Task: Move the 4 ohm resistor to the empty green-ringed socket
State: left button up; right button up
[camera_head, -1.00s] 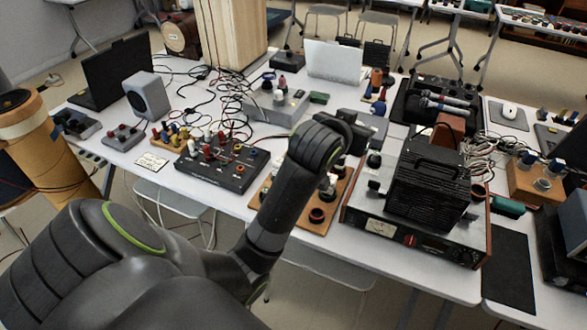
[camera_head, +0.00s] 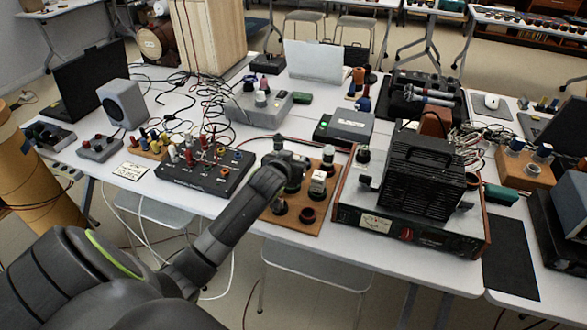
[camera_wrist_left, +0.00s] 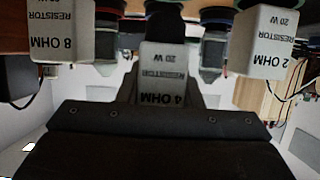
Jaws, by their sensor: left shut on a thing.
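My left gripper (camera_head: 290,165) is over the back left of a wooden socket board (camera_head: 327,222), and its fingertips are hard to make out. It is shut on the white 4 ohm resistor (camera_wrist_left: 163,78), whose upside-down label shows in the left wrist view. The 8 ohm resistor (camera_wrist_left: 60,38) and the 2 ohm resistor (camera_wrist_left: 262,45) stand on either side, apart from it. Whether the held resistor touches a socket is unclear. My right gripper is not in view.
A black amplifier (camera_head: 425,180) on a wood-sided unit stands right of the board. A black terminal box (camera_head: 205,175) with cables lies to the left. A grey meter (camera_head: 345,127) is behind. The table's front edge runs close before the board.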

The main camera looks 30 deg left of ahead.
pick_arm(q)
notch_tip(320, 180, down, 3)
jog(key=shift+r, duration=0.2)
jog(key=shift+f, duration=0.1)
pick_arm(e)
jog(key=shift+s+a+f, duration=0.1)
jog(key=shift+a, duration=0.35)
pick_arm(q)
jog(key=shift+f, duration=0.3)
jog(key=o, duration=1)
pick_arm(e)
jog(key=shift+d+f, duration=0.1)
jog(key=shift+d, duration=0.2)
